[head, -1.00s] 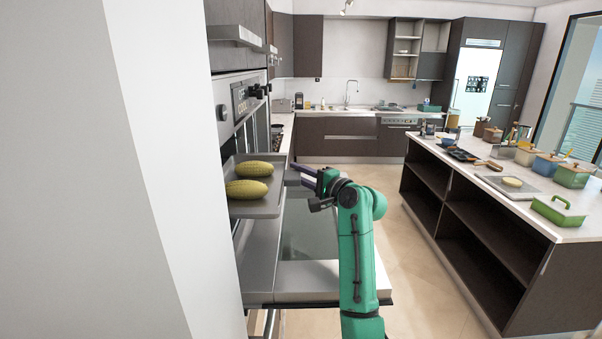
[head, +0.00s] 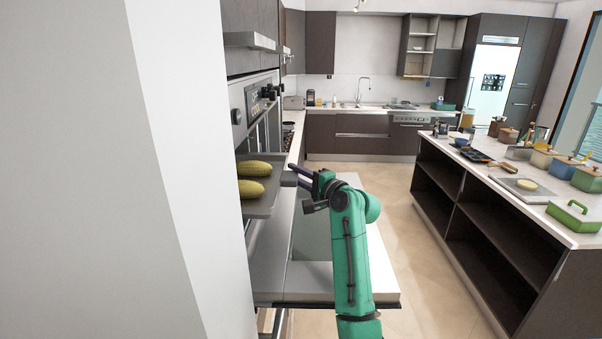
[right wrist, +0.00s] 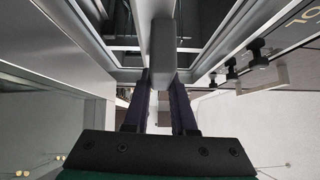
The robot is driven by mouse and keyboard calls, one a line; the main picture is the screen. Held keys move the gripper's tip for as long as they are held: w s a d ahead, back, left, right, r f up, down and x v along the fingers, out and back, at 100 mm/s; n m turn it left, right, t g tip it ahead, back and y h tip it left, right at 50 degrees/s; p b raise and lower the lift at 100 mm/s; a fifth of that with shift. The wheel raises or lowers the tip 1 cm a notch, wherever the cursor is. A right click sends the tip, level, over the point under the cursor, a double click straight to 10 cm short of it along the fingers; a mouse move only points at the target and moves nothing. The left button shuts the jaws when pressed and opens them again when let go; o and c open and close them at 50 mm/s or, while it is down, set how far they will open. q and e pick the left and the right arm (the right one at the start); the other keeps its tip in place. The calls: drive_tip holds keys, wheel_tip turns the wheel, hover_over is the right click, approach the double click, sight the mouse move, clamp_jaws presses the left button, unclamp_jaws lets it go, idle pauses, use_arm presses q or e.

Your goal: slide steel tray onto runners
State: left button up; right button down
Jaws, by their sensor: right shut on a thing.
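The steel tray (head: 262,208) is a shallow grey tray at the oven opening in the head view, with two ears of corn (head: 252,188) on it. Its left part is hidden by the white wall. My right gripper (head: 292,178) is at the tray's right side, shut on its grey handle. In the right wrist view the two dark fingers (right wrist: 160,88) lie on either side of the grey handle (right wrist: 162,50), with the oven opening beyond. The runners cannot be made out. My left gripper is not in view.
The oven door (head: 330,283) is folded down below the tray. The oven's control panel (head: 258,98) is above. A white wall (head: 110,170) stands close on the left. A kitchen island (head: 500,215) with pots is on the right, with open floor between.

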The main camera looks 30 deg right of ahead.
sight(264, 171)
drive_tip(key=shift+w+a+r, duration=0.15)
drive_tip(key=shift+a, duration=0.05)
drive_tip(key=shift+w+a+p, duration=0.45)
drive_tip(key=shift+w+a, duration=0.15)
drive_tip(key=shift+a, duration=0.15)
drive_tip(key=shift+w+a+p, duration=0.4)
drive_tip(key=shift+w+a, duration=0.15)
drive_tip(key=shift+a, duration=0.3)
drive_tip(key=shift+w+a, duration=0.95)
drive_tip(key=shift+a, duration=0.2)
drive_tip(key=shift+f, duration=0.25)
drive_tip(key=c, duration=0.7)
unclamp_jaws()
drive_tip(key=shift+o, duration=0.2)
drive_tip(key=shift+s, duration=0.15)
